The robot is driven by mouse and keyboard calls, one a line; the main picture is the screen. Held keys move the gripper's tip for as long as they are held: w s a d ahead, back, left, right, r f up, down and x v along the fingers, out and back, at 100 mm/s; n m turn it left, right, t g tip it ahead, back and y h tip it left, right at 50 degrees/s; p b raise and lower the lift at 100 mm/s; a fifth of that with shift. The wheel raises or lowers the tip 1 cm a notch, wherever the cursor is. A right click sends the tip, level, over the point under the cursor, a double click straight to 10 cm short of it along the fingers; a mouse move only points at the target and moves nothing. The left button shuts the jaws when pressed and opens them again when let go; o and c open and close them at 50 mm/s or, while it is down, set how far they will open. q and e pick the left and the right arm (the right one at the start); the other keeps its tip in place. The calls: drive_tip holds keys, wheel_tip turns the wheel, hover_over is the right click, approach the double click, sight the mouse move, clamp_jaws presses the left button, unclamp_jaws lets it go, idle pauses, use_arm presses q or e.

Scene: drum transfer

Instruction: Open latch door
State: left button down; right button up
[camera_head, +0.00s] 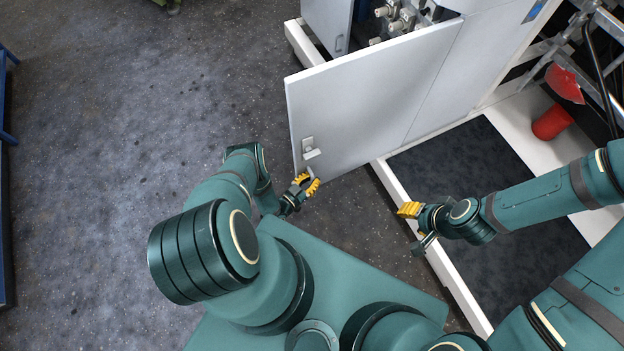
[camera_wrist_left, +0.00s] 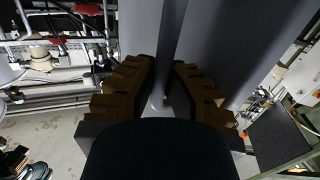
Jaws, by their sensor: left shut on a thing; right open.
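The latch door (camera_head: 375,95) is a light grey panel that stands swung out from the cabinet. Its small latch handle (camera_head: 310,148) is near the panel's free edge. My left gripper (camera_head: 307,184) is at the lower corner of that edge, just below the latch handle. In the left wrist view its yellow-brown fingers (camera_wrist_left: 163,95) close on either side of the grey door edge (camera_wrist_left: 172,35). The exact contact is hard to see. My right gripper (camera_head: 408,210) is open and empty, apart from the door, above the white frame rail.
The cabinet interior (camera_head: 400,20) shows fittings behind the door. A white floor frame (camera_head: 455,280) surrounds a dark mat (camera_head: 480,165). A red cylinder (camera_head: 552,122) and metal framework stand at the right. The floor (camera_head: 120,120) to the left is clear.

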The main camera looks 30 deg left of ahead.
use_arm(q)
drive_tip(key=shift+s+d, duration=0.15)
drive_tip(key=shift+s, duration=0.1)
idle(0.3)
drive_tip(key=c, duration=1)
unclamp_jaws()
drive_tip(key=shift+w, duration=0.1)
drive_tip(key=v, duration=1.2)
